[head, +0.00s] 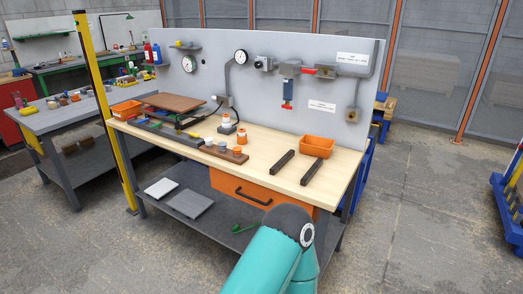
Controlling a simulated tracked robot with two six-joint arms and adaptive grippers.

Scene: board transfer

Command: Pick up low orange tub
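An orange tub (317,147) stands upright on the right part of the wooden workbench top (262,172), close to the grey back panel. Another orange tub (126,109) sits at the bench's far left end. I cannot tell for sure which one is the low tub; what either holds is too small to make out. One teal arm link of mine rises from the bottom centre, in front of the bench. Neither of my grippers shows in this view.
Two dark bars (283,160) lie on the bench left of and in front of the right tub. A brown board (175,102) lies at left. A yellow post (101,110) stands by the left end.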

